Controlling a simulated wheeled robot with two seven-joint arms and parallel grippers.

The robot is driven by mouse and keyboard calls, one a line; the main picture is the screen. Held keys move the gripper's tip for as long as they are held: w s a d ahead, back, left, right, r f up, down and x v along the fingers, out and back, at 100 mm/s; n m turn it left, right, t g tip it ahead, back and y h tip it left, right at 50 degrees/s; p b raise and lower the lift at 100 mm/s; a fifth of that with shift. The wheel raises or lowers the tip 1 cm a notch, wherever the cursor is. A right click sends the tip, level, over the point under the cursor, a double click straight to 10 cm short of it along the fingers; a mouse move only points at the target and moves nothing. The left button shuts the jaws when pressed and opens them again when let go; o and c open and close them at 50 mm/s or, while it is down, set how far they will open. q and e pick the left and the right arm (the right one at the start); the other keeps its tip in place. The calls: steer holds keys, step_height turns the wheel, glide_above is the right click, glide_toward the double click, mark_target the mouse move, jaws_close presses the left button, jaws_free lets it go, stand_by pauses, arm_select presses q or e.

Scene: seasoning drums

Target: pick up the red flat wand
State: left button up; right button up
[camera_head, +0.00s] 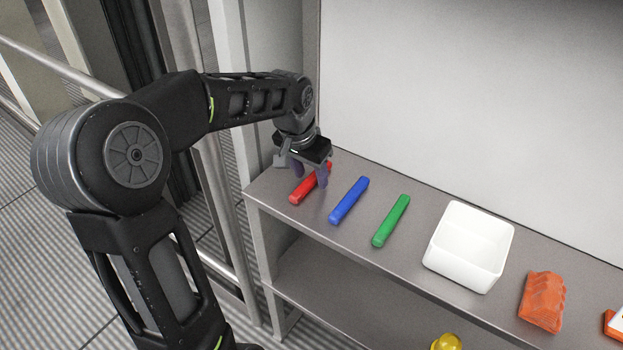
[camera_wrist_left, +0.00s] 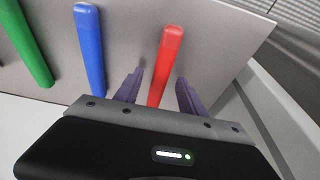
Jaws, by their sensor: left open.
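The red flat wand (camera_head: 301,191) lies on the grey shelf top at its left end. It also shows in the left wrist view (camera_wrist_left: 166,62), running between the two purple fingers. My left gripper (camera_head: 309,180) is open over the wand, with one finger on each side of it. The gripper hides part of the wand's far half in the head view. I cannot tell whether the fingers touch the wand. My right gripper is not in view.
A blue wand (camera_head: 348,201) and a green wand (camera_head: 391,221) lie to the right. Further right are a white bin (camera_head: 471,240) and an orange item (camera_head: 542,301). A wall (camera_head: 480,110) stands behind the shelf (camera_head: 340,238). A yellow object (camera_head: 446,342) is on the lower level.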

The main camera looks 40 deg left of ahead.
arm_select(q)
steer(key=shift+c, duration=0.6)
jaws_close()
stand_by(0.3)
